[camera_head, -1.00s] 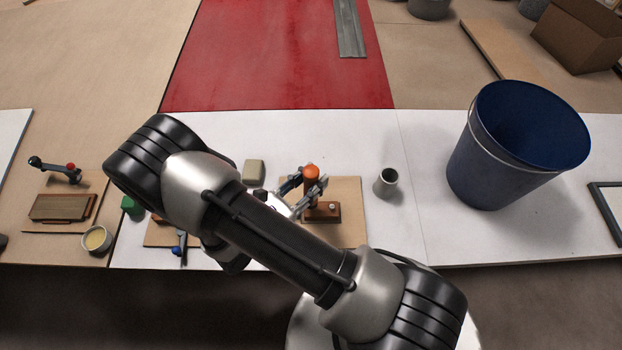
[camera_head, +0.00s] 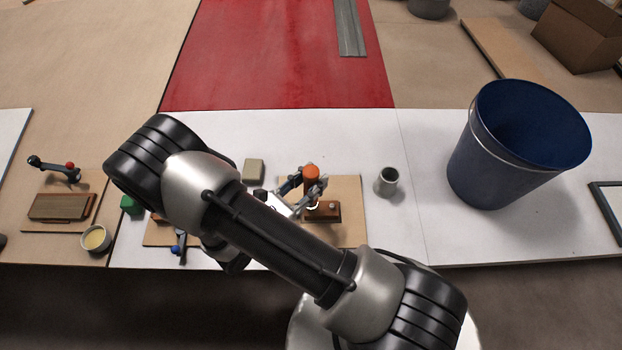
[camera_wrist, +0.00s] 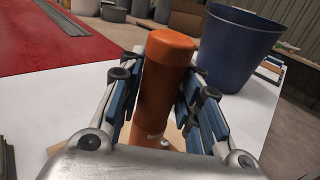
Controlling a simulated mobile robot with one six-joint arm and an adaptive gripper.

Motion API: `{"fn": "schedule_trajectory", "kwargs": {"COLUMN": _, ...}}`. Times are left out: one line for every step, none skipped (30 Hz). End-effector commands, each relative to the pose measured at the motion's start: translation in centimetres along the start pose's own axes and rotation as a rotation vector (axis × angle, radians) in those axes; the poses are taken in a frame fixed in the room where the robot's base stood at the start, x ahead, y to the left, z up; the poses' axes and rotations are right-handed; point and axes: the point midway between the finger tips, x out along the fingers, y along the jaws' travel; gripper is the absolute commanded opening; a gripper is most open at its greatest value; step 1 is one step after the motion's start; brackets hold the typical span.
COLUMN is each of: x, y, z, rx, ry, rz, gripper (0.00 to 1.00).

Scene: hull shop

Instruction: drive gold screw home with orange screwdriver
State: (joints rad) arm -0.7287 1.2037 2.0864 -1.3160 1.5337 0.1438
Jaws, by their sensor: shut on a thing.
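The orange screwdriver (camera_head: 311,173) stands about upright over a brown wooden block (camera_head: 325,213) on a tan board (camera_head: 349,190). My gripper (camera_head: 304,184) is shut on its handle. In the wrist view the orange handle (camera_wrist: 166,85) fills the space between the blue-padded fingers. The screwdriver's tip and the gold screw are hidden, so I cannot tell whether they touch. A small pale ring shows on the block near the gripper, too small to identify.
A grey cup (camera_head: 387,181) stands just right of the board. A large blue bucket (camera_head: 480,165) stands farther right. A beige block (camera_head: 254,170) lies behind the arm. White table is clear between cup and bucket.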

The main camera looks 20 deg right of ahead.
Motion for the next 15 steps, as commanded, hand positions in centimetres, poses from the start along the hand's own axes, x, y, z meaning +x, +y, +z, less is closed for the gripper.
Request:
{"fn": "schedule_trajectory", "kwargs": {"x": 0.00, "y": 0.00, "z": -0.04, "rx": 0.000, "ry": -0.001, "rz": 0.000, "gripper": 0.08}}
{"fn": "schedule_trajectory", "kwargs": {"x": 0.00, "y": 0.00, "z": -0.07, "rx": 0.000, "ry": 0.000, "rz": 0.000, "gripper": 0.08}}
{"fn": "schedule_trajectory", "kwargs": {"x": 0.00, "y": 0.00, "z": -0.11, "rx": 0.000, "ry": 0.000, "rz": 0.000, "gripper": 0.08}}
{"fn": "schedule_trajectory", "kwargs": {"x": 0.00, "y": 0.00, "z": -0.14, "rx": 0.000, "ry": 0.000, "rz": 0.000, "gripper": 0.08}}
{"fn": "schedule_trajectory", "kwargs": {"x": 0.00, "y": 0.00, "z": -0.16, "rx": 0.000, "ry": 0.000, "rz": 0.000, "gripper": 0.08}}
{"fn": "schedule_trajectory", "kwargs": {"x": 0.00, "y": 0.00, "z": -0.20, "rx": 0.000, "ry": 0.000, "rz": 0.000, "gripper": 0.08}}
{"fn": "schedule_trajectory", "kwargs": {"x": 0.00, "y": 0.00, "z": -0.22, "rx": 0.000, "ry": 0.000, "rz": 0.000, "gripper": 0.08}}
{"fn": "schedule_trajectory", "kwargs": {"x": 0.00, "y": 0.00, "z": -0.25, "rx": 0.000, "ry": 0.000, "rz": 0.000, "gripper": 0.08}}
{"fn": "schedule_trajectory", "kwargs": {"x": 0.00, "y": 0.00, "z": -0.29, "rx": 0.000, "ry": 0.000, "rz": 0.000, "gripper": 0.08}}
{"fn": "schedule_trajectory", "kwargs": {"x": 0.00, "y": 0.00, "z": -0.31, "rx": 0.000, "ry": 0.000, "rz": 0.000, "gripper": 0.08}}
{"fn": "schedule_trajectory", "kwargs": {"x": 0.00, "y": 0.00, "z": -0.33, "rx": 0.000, "ry": 0.000, "rz": 0.000, "gripper": 0.08}}
{"fn": "schedule_trajectory", "kwargs": {"x": 0.00, "y": 0.00, "z": -0.35, "rx": 0.000, "ry": 0.000, "rz": 0.000, "gripper": 0.08}}
{"fn": "schedule_trajectory", "kwargs": {"x": 0.00, "y": 0.00, "z": -0.34, "rx": 0.000, "ry": 0.000, "rz": 0.000, "gripper": 0.08}}
{"fn": "schedule_trajectory", "kwargs": {"x": 0.00, "y": 0.00, "z": -0.32, "rx": 0.000, "ry": 0.000, "rz": 0.000, "gripper": 0.08}}
{"fn": "schedule_trajectory", "kwargs": {"x": 0.00, "y": 0.00, "z": -0.28, "rx": 0.000, "ry": 0.000, "rz": 0.000, "gripper": 0.08}}
